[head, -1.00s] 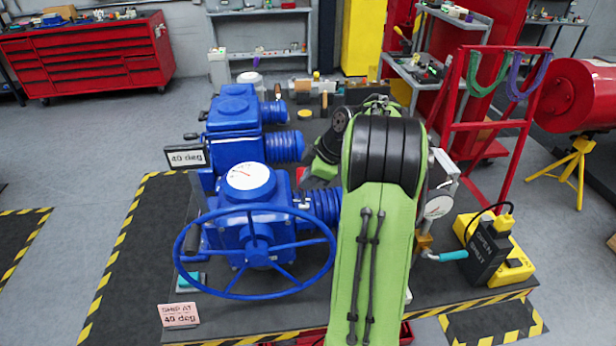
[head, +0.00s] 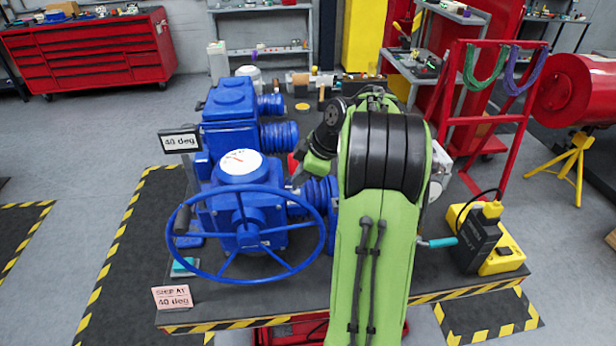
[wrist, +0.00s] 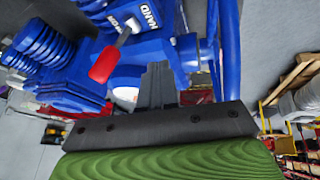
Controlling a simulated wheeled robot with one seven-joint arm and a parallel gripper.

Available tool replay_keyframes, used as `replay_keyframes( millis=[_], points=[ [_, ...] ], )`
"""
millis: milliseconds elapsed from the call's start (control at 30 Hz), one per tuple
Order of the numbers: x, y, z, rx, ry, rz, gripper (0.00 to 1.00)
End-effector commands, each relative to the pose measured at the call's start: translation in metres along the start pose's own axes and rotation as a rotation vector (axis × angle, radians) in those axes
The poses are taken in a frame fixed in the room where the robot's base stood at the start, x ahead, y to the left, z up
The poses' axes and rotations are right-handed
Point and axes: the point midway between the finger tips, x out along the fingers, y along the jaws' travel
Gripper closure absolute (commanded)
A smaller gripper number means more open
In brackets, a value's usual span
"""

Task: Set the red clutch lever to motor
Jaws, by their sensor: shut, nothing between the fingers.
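The red clutch lever (wrist: 103,65) shows in the wrist view, its metal shaft running up to a pivot on the blue valve actuator (wrist: 75,88). A HAND label (wrist: 148,14) is beside the pivot; a second label near it is partly covered, so I cannot read the lever's setting for certain. My gripper (wrist: 157,82) is shut and empty, to the right of and below the red grip, apart from it in the picture. In the head view, the blue actuator (head: 240,208) with its large handwheel (head: 268,195) stands left of my green arm, which hides much of its right side.
A 40 deg sign (head: 180,141) stands at the actuator's left, and a pink 40 deg card (head: 172,298) lies at the bench's front left. A yellow and black box (head: 503,262) is at right. The handwheel rim is close to my wrist.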

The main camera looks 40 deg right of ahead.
Motion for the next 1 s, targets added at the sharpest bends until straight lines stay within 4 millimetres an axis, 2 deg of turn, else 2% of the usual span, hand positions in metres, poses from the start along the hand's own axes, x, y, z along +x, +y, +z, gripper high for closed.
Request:
replay_keyframes(
  millis=[400,500,633,1000],
  points=[
    [-0.081,0.017,-0.003,0.002,-0.002,0.003,1.00],
    [-0.094,0.019,-0.004,0.001,-0.001,0.002,1.00],
    [-0.099,0.020,-0.003,0.002,-0.001,-0.001,1.00],
    [-0.098,0.019,-0.003,0.001,-0.001,-0.001,1.00]
  ],
)
